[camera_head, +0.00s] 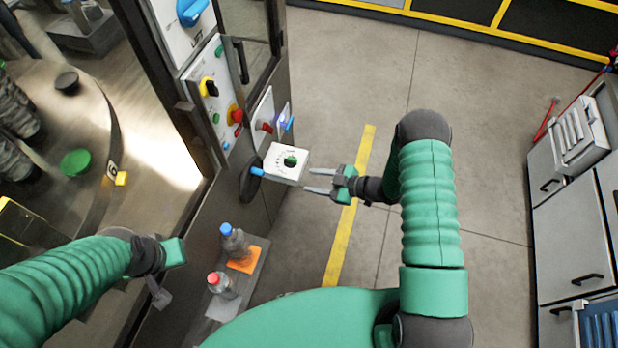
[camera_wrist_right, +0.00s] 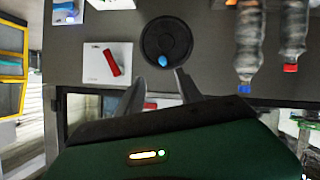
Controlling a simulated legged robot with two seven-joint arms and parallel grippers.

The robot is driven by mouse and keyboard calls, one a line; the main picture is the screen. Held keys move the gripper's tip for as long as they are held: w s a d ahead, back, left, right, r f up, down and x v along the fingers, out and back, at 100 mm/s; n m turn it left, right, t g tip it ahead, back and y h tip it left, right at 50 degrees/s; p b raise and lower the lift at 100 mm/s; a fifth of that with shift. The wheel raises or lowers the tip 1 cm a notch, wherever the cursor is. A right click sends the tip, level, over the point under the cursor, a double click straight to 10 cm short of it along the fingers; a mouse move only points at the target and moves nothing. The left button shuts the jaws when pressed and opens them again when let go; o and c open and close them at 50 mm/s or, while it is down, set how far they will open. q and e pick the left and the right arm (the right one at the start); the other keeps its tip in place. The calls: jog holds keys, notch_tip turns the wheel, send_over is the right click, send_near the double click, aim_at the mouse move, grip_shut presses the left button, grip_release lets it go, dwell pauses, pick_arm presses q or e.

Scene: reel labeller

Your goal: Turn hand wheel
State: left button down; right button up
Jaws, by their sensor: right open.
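The hand wheel (camera_head: 247,184) is a dark disc on the side of the machine, with a blue handle (camera_head: 257,171) sticking out. In the right wrist view the wheel (camera_wrist_right: 152,35) shows face on as a black round, its blue handle (camera_wrist_right: 165,61) near the rim. My right gripper (camera_head: 310,181) is open and empty, to the right of the wheel and apart from it. In the right wrist view its fingertips (camera_wrist_right: 158,76) point toward the wheel, with the handle just beyond the gap. My left gripper (camera_head: 165,272) is at lower left, away from the wheel; its fingers are unclear.
A white box with a green knob (camera_head: 285,173) juts out close to the wheel and my right fingers. Panels with a red switch (camera_head: 265,127) and other knobs are above. Bottles with blue (camera_head: 234,243) and red (camera_head: 221,286) caps stand on a ledge below.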

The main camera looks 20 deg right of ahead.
jog(key=shift+s+d, duration=0.1)
jog(key=shift+d, duration=0.2)
jog(key=b+v, duration=0.3)
jog(key=v, duration=1.3)
jog(key=shift+s+d, duration=0.2)
jog(key=shift+d, duration=0.1)
jog(key=shift+r, duration=0.1)
